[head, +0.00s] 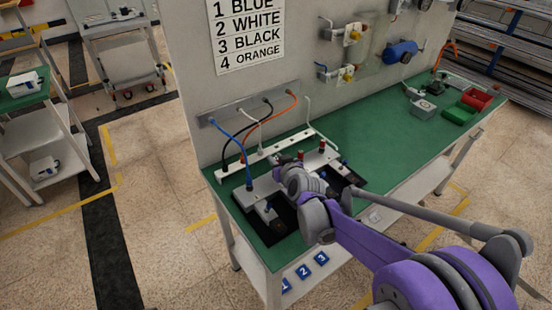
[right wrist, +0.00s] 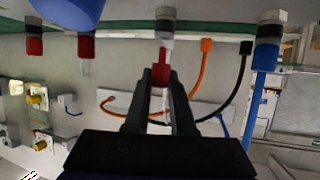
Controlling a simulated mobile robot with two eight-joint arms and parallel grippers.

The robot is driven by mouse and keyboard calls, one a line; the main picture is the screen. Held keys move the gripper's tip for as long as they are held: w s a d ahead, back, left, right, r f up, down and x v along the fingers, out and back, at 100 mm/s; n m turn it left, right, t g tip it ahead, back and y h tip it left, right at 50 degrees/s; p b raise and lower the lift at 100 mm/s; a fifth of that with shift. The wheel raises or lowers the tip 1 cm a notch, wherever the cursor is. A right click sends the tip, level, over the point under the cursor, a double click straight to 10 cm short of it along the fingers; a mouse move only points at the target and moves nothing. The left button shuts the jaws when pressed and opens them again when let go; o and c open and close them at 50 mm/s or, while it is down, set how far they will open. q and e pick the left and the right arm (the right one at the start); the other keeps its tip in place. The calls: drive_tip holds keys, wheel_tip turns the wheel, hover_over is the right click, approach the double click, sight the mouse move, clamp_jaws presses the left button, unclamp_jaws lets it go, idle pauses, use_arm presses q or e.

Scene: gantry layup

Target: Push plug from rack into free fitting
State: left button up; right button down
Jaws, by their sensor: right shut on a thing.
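My right gripper (head: 279,173) is over the grey fitting block at the front of the bench. In the right wrist view, which is upside down, its fingers (right wrist: 162,82) are shut on the red part of a white-cabled plug (right wrist: 161,68). The plug's pale end lines up with a grey, red-ringed fitting (right wrist: 166,14); I cannot tell how far it is in. The blue plug (head: 249,186) stands in a fitting on its left in the head view. The orange plug (right wrist: 205,45) and black plug (right wrist: 246,47) are in the white rack (head: 235,167). My left gripper is not in view.
A sign (head: 248,30) lists blue, white, black, orange. Cables hang from a wall bracket (head: 230,110) behind the rack. Red fittings (right wrist: 85,45) stand close beside the gripper. Red (head: 477,98) and green bins (head: 460,114) are at the far right; the green bench top (head: 385,135) between is clear.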

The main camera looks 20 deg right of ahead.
drive_tip(key=shift+f+b, duration=0.75)
drive_tip(key=shift+f, duration=0.6)
drive_tip(key=c, duration=0.7)
unclamp_jaws()
drive_tip(key=shift+r, duration=0.1)
drive_tip(key=v, duration=1)
drive_tip(key=shift+s+r+p, duration=0.2)
drive_tip(key=shift+s+p, duration=0.15)
drive_tip(key=shift+p, duration=0.05)
drive_tip(key=s+f+g, duration=0.2)
drive_tip(key=s, duration=0.6)
drive_tip(key=s+f+g+p, duration=0.1)
drive_tip(key=s+f+g, duration=0.1)
drive_tip(key=s, duration=0.7)
drive_tip(key=s+f+m+g+h+p, duration=0.1)
drive_tip(key=s+g, duration=0.3)
drive_tip(key=s, duration=0.4)
drive_tip(key=shift+s+a+f, duration=0.2)
drive_tip(key=shift+s+f, duration=0.15)
drive_tip(key=shift+f, duration=0.3)
